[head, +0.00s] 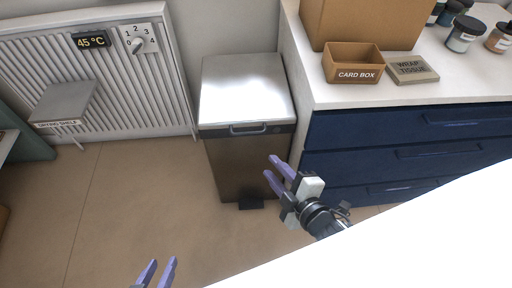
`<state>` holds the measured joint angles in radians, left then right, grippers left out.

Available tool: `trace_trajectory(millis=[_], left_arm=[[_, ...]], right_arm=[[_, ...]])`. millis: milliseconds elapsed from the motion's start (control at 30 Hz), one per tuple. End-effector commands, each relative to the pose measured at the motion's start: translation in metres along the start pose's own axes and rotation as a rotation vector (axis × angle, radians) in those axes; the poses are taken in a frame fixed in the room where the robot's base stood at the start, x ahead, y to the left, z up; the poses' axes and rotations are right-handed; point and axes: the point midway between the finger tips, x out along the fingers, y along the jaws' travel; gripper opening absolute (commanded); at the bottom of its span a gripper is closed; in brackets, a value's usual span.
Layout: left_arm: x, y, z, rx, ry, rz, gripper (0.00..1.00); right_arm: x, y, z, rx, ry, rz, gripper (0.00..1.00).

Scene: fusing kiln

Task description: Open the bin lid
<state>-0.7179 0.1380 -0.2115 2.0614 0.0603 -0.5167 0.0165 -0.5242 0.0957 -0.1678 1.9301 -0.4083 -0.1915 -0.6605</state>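The bin (235,165) is a tall brown box standing on the floor between the radiator and the blue drawers. Its silver lid (245,88) is shut, with a handle (248,128) on the front edge and a dark pedal (251,204) at the foot. My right gripper (270,166) is in front of the bin's right side, below the lid handle, with its purple fingers apart and nothing between them. My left gripper (163,263) shows only as two purple fingertips at the bottom edge, apart and empty, well away from the bin.
A radiator (150,95) with a drying shelf (62,103) is at the left. The blue drawer unit (400,145) stands right of the bin, with a card box (352,73) and jars on top. A white surface (400,250) fills the lower right. Floor left of the bin is clear.

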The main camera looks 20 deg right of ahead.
Motion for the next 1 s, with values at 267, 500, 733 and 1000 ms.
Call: trace_trajectory(millis=[267,500,733,1000], left_arm=[[0.018,-0.001,0.016,-0.004,0.015,0.009,0.31],[0.02,0.0,0.017,-0.009,0.02,0.011,0.31],[0.024,0.0,0.02,-0.017,0.025,0.013,0.31],[0.022,0.001,0.015,-0.023,0.041,0.015,0.31]], right_arm=[[0.031,0.016,-0.005,-0.404,0.05,0.148,0.28],[0.069,0.023,-0.01,-0.411,0.051,0.152,0.28],[0.108,0.028,-0.012,-0.408,0.05,0.149,0.28],[0.126,0.03,-0.014,-0.405,0.05,0.147,0.28]])
